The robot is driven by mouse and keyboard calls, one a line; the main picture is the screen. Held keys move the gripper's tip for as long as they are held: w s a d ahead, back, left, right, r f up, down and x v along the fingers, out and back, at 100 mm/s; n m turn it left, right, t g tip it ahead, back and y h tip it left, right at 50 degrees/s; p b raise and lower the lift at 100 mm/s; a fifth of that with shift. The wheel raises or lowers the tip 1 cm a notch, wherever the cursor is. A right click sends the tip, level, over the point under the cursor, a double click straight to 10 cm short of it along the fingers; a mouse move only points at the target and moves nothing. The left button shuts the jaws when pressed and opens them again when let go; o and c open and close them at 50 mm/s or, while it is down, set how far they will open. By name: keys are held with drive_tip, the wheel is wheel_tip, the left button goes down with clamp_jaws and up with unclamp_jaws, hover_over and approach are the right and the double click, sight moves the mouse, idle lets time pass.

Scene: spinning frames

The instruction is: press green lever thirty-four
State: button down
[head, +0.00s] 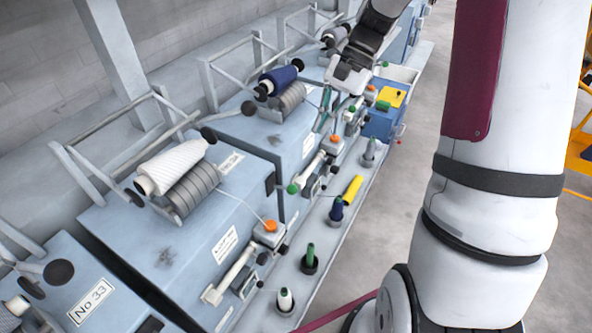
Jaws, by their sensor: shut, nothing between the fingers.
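Several green ball-ended levers show along the row of spinning machines. One green knob (293,188) stands at the front edge between two machines, and another green knob (351,108) is farther along, close to my gripper. A plate reading No 33 (90,303) is on the machine at the lower left. The middle machine (165,250) beside it bears plates too small to read, so I cannot tell which lever is thirty-four. My gripper (321,125) is shut and empty, pointing down over the machines' front. Whether it touches anything is unclear.
A white spool (175,166) and a blue spool (278,80) sit on the machine tops. Grey floor (400,200) is open at right.

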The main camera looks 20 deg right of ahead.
drive_tip(key=p, duration=0.3)
approach(292, 190)
drive_tip(key=x, duration=0.5)
drive_tip(key=shift+w+a+f, duration=0.15)
drive_tip(key=shift+w+f, duration=0.45)
drive_tip(key=shift+f, duration=0.1)
drive_tip(key=shift+w, duration=0.1)
